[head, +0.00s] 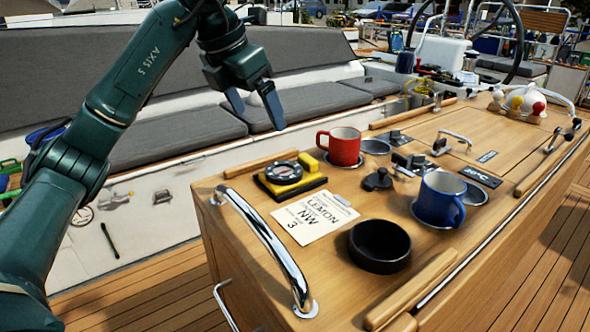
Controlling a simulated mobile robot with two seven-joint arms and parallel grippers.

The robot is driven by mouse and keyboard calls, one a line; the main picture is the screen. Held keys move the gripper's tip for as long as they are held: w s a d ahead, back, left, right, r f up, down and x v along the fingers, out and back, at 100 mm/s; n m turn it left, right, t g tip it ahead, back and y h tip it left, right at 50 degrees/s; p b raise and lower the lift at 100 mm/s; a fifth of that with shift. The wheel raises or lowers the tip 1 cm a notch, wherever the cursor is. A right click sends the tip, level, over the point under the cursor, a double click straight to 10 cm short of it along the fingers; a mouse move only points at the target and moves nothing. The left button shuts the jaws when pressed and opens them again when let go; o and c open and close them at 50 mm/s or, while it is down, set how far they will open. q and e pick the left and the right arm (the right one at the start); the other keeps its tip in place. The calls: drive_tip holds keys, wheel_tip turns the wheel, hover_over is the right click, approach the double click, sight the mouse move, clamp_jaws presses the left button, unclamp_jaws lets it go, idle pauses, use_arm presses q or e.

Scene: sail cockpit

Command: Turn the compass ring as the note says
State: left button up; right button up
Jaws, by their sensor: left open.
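The compass (290,181), a yellow and black unit with a dark round ring (284,172) on top, sits on the wooden cockpit table (240,196) near its left end. The white note (313,218) lies flat just in front of it. I read "LEATON", "NW" and "3" on it; the smaller print is too small to read. The ring's markings are also too small to read. My left gripper (255,109) hangs above and behind the compass, apart from it. Its two fingers are spread and point down, with nothing between them. My right gripper is out of view.
A red mug (341,147), a blue mug (439,199), a black round bowl (379,246) and a small black knob-like part (378,180) stand on the table. A chrome handrail (265,240) rises along its left edge. Grey seat cushions (180,135) lie behind.

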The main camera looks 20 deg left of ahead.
sight(282, 170)
use_arm(q)
drive_tip(key=x, duration=1.3)
drive_tip(key=shift+f+b, duration=0.35)
drive_tip(key=shift+b, duration=0.05)
drive_tip(key=shift+c, duration=0.4)
drive_tip(key=c, duration=0.9)
